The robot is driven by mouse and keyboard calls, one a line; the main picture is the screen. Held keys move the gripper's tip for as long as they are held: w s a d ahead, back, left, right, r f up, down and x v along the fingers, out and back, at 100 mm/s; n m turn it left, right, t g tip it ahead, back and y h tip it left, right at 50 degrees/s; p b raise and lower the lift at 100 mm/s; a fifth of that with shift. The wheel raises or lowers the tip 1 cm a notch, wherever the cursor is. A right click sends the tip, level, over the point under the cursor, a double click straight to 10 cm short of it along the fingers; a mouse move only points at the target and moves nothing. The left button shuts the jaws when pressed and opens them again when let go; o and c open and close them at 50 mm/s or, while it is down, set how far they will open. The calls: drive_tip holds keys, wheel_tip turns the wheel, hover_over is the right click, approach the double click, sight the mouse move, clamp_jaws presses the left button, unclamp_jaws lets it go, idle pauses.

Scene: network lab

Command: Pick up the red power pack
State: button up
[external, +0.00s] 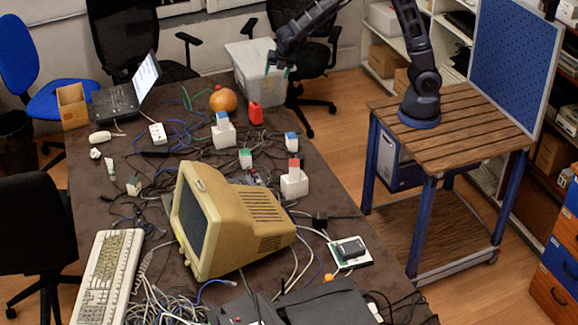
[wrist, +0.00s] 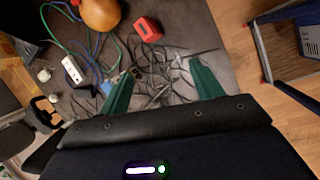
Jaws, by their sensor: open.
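A red block (external: 256,113) stands on the dark table near its right edge, beside an orange pumpkin. The wrist view shows a red block (wrist: 148,28) beside the pumpkin, beyond the fingertips. A smaller block with a red top (external: 294,160) sits on a white adapter, nearer the old monitor. I cannot tell for sure which is the power pack. My gripper (external: 279,70) is raised near the white bin, beyond the red block in the external view. Its green fingers (wrist: 158,66) are spread wide, with nothing held between them.
The table (external: 150,210) is crowded with cables. A beige monitor (external: 225,220), a laptop (external: 122,95) and a pumpkin (external: 223,100) stand on it. Blue-topped (external: 291,140) and green-topped (external: 245,157) blocks are close by. A white bin (external: 258,75) stands behind the table.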

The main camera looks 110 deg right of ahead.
sight(254, 109)
drive_tip(key=w+d+f+n, duration=0.1)
drive_tip(key=w+d+f, duration=0.1)
drive_tip(key=f, duration=0.2)
drive_tip(key=w+d+f+n, duration=0.2)
drive_tip(key=d+f, duration=0.1)
drive_tip(key=f, duration=0.2)
drive_tip(key=w+d+f+n, duration=0.1)
drive_tip(key=w+d+f, duration=0.1)
drive_tip(key=f, duration=0.3)
drive_tip(key=shift+w+d+f+n+g, duration=0.1)
drive_tip(key=shift+d+n+g, duration=0.1)
drive_tip(key=shift+d, duration=0.2)
drive_tip(key=shift+w+d+f+n+g, duration=0.1)
drive_tip(key=shift+d+n+g, duration=0.1)
drive_tip(key=shift+d, duration=0.15)
drive_tip(key=x, duration=1)
drive_tip(key=shift+s+f, duration=0.25)
drive_tip(key=shift+f, duration=0.15)
drive_tip(key=c, duration=1.3)
drive_tip(key=shift+r, duration=0.1)
